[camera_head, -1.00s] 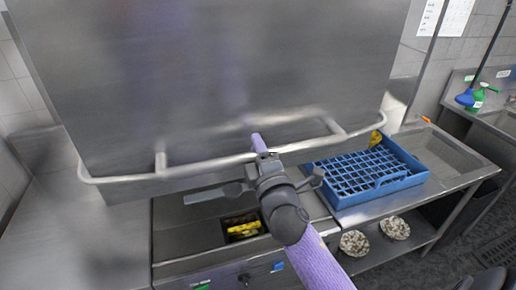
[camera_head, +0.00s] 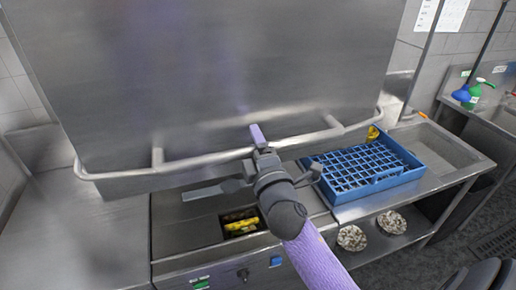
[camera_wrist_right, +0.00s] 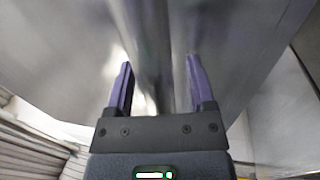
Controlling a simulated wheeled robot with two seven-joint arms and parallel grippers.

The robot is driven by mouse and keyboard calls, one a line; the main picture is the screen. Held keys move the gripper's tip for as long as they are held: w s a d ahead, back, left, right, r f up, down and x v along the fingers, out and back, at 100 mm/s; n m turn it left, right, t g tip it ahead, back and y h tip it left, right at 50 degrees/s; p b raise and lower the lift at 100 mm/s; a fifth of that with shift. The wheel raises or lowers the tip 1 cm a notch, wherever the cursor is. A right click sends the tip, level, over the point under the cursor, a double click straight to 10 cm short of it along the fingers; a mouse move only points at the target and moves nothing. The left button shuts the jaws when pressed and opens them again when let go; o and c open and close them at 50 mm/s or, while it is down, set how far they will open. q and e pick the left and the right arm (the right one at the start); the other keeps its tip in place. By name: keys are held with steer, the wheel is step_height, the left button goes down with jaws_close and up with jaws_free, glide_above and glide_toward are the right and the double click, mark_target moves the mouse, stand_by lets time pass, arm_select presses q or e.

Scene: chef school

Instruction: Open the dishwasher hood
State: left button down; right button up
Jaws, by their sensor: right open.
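The dishwasher hood (camera_head: 220,70) is a large steel box that fills the top of the head view. Its lower edge is above the machine's base, with a gap between them. A rounded bar handle (camera_head: 205,158) runs along the hood's front. My right gripper (camera_head: 258,140) is at the middle of this handle, and one purple finger shows against the hood. In the right wrist view its two purple fingers (camera_wrist_right: 160,88) are apart, with a blurred bar-like shape between them. Whether they touch the handle I cannot tell. My left gripper is not in view.
A blue dish rack (camera_head: 365,165) stands on the steel counter right of the machine. A sink basin (camera_head: 440,150) is beyond it. Yellow items (camera_head: 240,222) are in the opening below the hood. A bare counter (camera_head: 85,225) is at left.

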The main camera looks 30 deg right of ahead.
steer(key=b+v, duration=0.2)
steer(key=v, duration=0.7)
steer(key=shift+s+b, duration=0.35)
steer(key=shift+b, duration=0.05)
steer(key=shift+f, duration=0.1)
steer(key=s+a+f+m+g+y+b, duration=0.1)
steer(key=s+f+m+g+b, duration=0.3)
steer(key=f, duration=1.2)
steer(key=w+a+f+g+y+b, duration=0.15)
steer(key=f+b, duration=0.45)
steer(key=f, duration=1)
steer(key=s+a+f+m+g+y+b, duration=0.15)
steer(key=f+g+b, duration=0.3)
steer(key=f, duration=1.15)
steer(key=s+f+m+g+b, duration=0.7)
steer(key=s+f+g+b, duration=0.2)
steer(key=s+f, duration=1.7)
steer(key=shift+s+a+f+y+b, duration=0.2)
steer(key=shift+s+a+y+b, duration=0.15)
steer(key=shift+b, duration=0.8)
